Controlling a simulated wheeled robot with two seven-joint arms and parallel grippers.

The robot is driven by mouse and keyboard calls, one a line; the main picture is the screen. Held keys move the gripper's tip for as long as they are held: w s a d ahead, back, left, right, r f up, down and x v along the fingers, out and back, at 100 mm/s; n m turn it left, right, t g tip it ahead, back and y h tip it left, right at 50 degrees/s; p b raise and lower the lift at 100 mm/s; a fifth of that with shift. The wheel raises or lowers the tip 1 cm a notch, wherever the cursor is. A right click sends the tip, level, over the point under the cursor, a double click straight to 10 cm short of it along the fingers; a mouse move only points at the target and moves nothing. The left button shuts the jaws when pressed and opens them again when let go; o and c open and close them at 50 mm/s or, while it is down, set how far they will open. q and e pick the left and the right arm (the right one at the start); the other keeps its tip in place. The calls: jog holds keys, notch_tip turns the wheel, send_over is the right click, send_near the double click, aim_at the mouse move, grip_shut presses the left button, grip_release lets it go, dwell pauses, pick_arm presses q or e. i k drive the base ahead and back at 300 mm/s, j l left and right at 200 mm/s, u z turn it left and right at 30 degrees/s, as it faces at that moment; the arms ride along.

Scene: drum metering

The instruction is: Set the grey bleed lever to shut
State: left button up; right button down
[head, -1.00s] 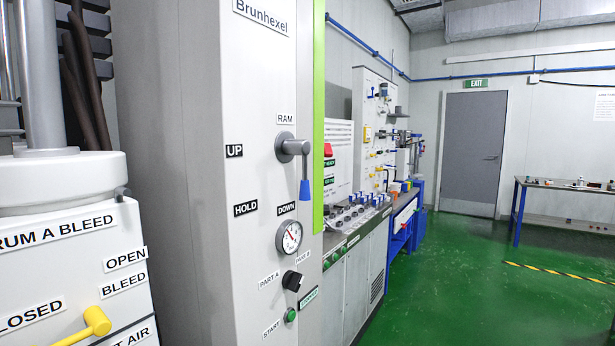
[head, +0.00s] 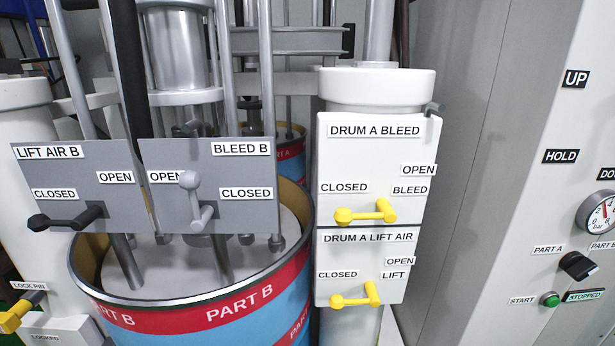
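The grey bleed lever (head: 196,200) is on the grey BLEED B plate (head: 240,170), left of centre in the head view. Its arm stands nearly upright, with the round knob at the top beside the OPEN label (head: 164,177). The CLOSED label (head: 246,194) is to the right of the lever. Neither of my grippers is in view.
The LIFT AIR B plate (head: 75,170) with a black lever (head: 65,218) adjoins on the left. The DRUM A plates to the right carry yellow levers (head: 365,212). The PART B drum (head: 215,305) stands below, and metal rods rise behind.

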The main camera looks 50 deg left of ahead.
aim_at(190, 179)
jog(key=u, duration=0.45)
jog(key=j+u, duration=0.1)
jog(key=u, duration=0.85)
jog(key=i+u, duration=0.1)
jog(key=u, duration=0.8)
